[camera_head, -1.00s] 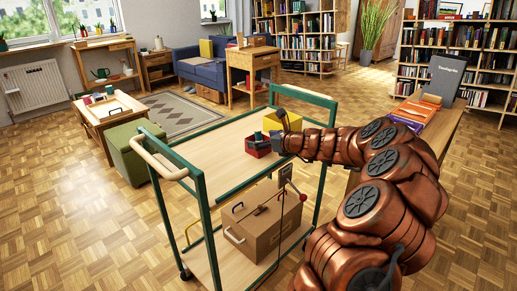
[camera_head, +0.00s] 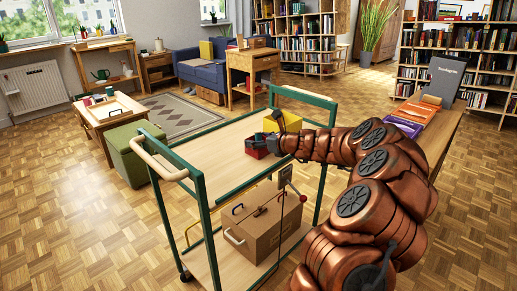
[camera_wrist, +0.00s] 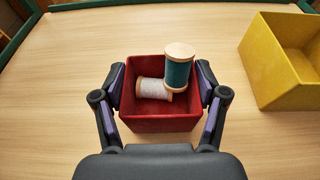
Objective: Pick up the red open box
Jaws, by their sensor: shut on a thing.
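The red open box (camera_wrist: 160,123) stands on the upper shelf of the green-framed cart; it also shows in the head view (camera_head: 256,149). A green thread spool (camera_wrist: 179,72) stands or leans in it, and a white thread spool (camera_wrist: 153,90) lies beside that. My gripper (camera_wrist: 163,95) has one finger on each side of the box and is shut on it; in the head view the gripper (camera_head: 270,142) partly hides the box. Whether the box touches the shelf or is slightly raised, I cannot tell.
A yellow open box (camera_wrist: 282,62) stands close to the right on the cart's upper shelf (camera_head: 215,155). The shelf is clear to the left. Green rails edge the cart. A table with books (camera_head: 415,112) is at right.

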